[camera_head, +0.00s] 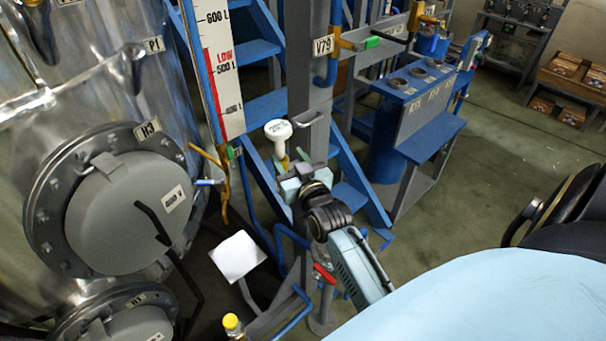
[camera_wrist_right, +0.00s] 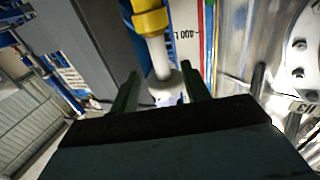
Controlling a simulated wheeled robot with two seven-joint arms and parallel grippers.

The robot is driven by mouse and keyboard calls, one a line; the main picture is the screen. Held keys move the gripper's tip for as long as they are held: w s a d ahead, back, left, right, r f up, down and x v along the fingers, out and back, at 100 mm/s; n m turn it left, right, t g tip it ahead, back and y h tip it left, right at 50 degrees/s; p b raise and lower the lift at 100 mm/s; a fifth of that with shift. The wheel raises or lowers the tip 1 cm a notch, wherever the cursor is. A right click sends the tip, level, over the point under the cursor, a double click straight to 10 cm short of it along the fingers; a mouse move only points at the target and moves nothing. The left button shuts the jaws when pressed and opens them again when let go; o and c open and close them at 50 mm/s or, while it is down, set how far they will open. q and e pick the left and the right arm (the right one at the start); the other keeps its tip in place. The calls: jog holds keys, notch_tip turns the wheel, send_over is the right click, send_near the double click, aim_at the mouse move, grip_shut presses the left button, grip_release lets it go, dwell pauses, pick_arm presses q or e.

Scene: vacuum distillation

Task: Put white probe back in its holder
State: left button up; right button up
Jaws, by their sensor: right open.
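The white probe (camera_head: 278,130) stands upright in front of the grey column, its wide round head at the top. A yellow part (camera_head: 284,160) shows just below it; I cannot tell whether this is its holder. In the right wrist view the white shaft (camera_wrist_right: 158,58) runs from a yellow collar (camera_wrist_right: 150,20) to a wide white end close to the fingertips. My right gripper (camera_head: 296,174) is open, just below the white head in the head view. In the wrist view its two fingers (camera_wrist_right: 160,92) lie either side of the white end, with no clear grip on it. My left gripper is out of view.
The grey column (camera_head: 311,75) stands right behind the probe, with a small grey loop handle (camera_head: 308,119). A level scale (camera_head: 218,70) and a steel tank (camera_head: 70,90) are at left. Blue stairs (camera_head: 265,105) stand behind. A white plate (camera_head: 238,256) is below. Open floor is at right.

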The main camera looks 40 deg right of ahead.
jog(key=v, duration=0.8)
jog(key=shift+s, duration=0.35)
jog(key=shift+a, duration=0.1)
dwell(1.1)
jog(key=s+a+f+n+g+y+b, duration=0.1)
jog(key=s+a+f+g, duration=0.2)
jog(key=f, duration=0.9)
jog(key=s+a+f+n+g+y+b, duration=0.1)
jog(key=s+a+f+g+y, duration=0.15)
jog(key=f, duration=0.95)
jog(key=s+a+f+n+g+y+b, duration=0.1)
jog(key=s+a+f+g+b, duration=0.2)
jog(key=f, duration=0.8)
jog(key=s+f+g, duration=0.2)
jog(key=s+f, duration=0.4)
jog(key=s, duration=0.3)
jog(key=s+d+f+n+g+b, duration=0.1)
jog(key=s+f+g, duration=0.2)
jog(key=s+f, duration=0.4)
jog(key=s+d+f+g, duration=0.1)
jog(key=s+f+g, duration=0.2)
jog(key=s, duration=1)
notch_tip(320, 180, down, 4)
jog(key=shift+s+d+r+n+h, duration=0.1)
jog(key=shift+s+d+n+h, duration=0.15)
jog(key=shift+n+h, duration=0.15)
jog(key=shift+w, duration=0.1)
jog(key=shift+c, duration=0.9)
jog(key=shift+w, duration=0.1)
jog(key=shift+c, duration=0.3)
